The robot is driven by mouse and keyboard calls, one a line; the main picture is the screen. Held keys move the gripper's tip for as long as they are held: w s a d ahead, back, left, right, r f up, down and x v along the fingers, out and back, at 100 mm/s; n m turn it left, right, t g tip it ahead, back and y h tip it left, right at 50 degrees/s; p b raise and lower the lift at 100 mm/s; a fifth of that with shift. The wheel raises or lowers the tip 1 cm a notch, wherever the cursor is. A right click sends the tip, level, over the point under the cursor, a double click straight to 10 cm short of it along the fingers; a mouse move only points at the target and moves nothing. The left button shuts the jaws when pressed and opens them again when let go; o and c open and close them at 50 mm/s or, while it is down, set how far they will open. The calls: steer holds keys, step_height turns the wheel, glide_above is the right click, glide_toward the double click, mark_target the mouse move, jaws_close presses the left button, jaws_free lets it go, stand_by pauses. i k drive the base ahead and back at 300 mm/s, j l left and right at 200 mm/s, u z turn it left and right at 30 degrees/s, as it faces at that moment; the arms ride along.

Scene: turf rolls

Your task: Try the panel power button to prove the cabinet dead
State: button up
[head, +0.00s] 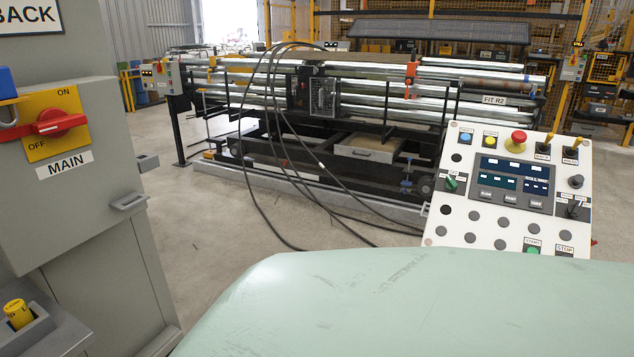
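The white control panel (485,218) stands at the right, tilted. A blue button (466,138), a yellow button (490,141) and a red mushroom button (518,141) sit along its top; their small labels are not clear. A dark display (513,174) shows bluish fields. START and STOP labels show at its lower edge. The grey cabinet (75,215) at the left carries a red rotary switch (62,123) on a yellow ON/OFF plate, marked MAIN. The red handle lies nearly level, its left end near the OFF side. My gripper is not in view.
A blue padlock-like object (6,83) is cut off at the left edge. A yellow cylinder (18,313) sits in a grey holder at lower left. Dark cables (262,130) hang over the roller machine (340,95) behind. Concrete floor (220,240) is open between cabinet and machine.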

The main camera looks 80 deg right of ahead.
mark_target(489, 141)
steer(key=z, duration=3.3)
